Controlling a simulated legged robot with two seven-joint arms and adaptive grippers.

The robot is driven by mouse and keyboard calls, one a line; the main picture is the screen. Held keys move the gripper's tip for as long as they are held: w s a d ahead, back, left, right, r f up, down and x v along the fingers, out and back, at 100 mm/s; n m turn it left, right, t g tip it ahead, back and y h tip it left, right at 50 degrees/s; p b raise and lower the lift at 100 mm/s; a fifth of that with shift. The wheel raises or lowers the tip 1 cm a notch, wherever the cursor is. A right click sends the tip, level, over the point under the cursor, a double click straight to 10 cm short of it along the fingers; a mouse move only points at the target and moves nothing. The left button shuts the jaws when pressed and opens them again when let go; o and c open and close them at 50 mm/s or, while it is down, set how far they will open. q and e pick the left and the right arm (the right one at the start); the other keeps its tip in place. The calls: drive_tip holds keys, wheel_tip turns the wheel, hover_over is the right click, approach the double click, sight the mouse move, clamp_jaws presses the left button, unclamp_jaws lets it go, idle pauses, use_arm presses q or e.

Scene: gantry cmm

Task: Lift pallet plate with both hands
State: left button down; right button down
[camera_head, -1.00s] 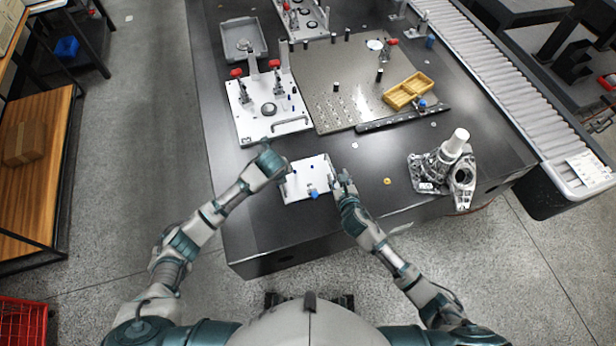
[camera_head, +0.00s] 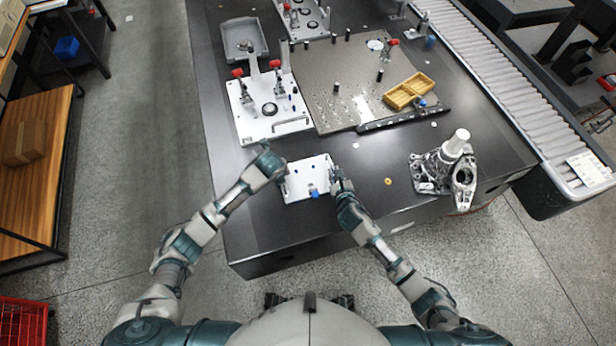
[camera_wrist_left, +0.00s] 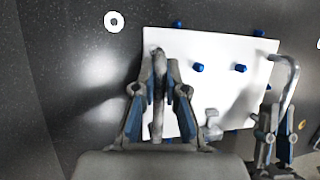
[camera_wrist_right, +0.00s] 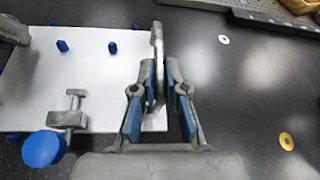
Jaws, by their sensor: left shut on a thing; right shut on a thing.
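The pallet plate (camera_head: 308,179) is a white plate with blue pins and a blue knob near the front edge of the dark table. It has a handle at each side. My left gripper (camera_head: 268,160) is at its left side, shut on the left handle (camera_wrist_left: 158,95). My right gripper (camera_head: 338,182) is at its right side, shut on the right handle (camera_wrist_right: 157,60). The plate also shows in the left wrist view (camera_wrist_left: 225,85) and the right wrist view (camera_wrist_right: 85,85). Whether the plate touches the table is hard to tell.
A white fixture plate (camera_head: 262,128) with red-tipped clamps lies behind the pallet plate. A perforated metal plate (camera_head: 345,75) with a yellow tray (camera_head: 408,91) is farther back. A metal casting (camera_head: 445,172) stands to the right. A roller conveyor (camera_head: 510,85) runs along the right.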

drive_tip(key=shift+f, duration=0.1)
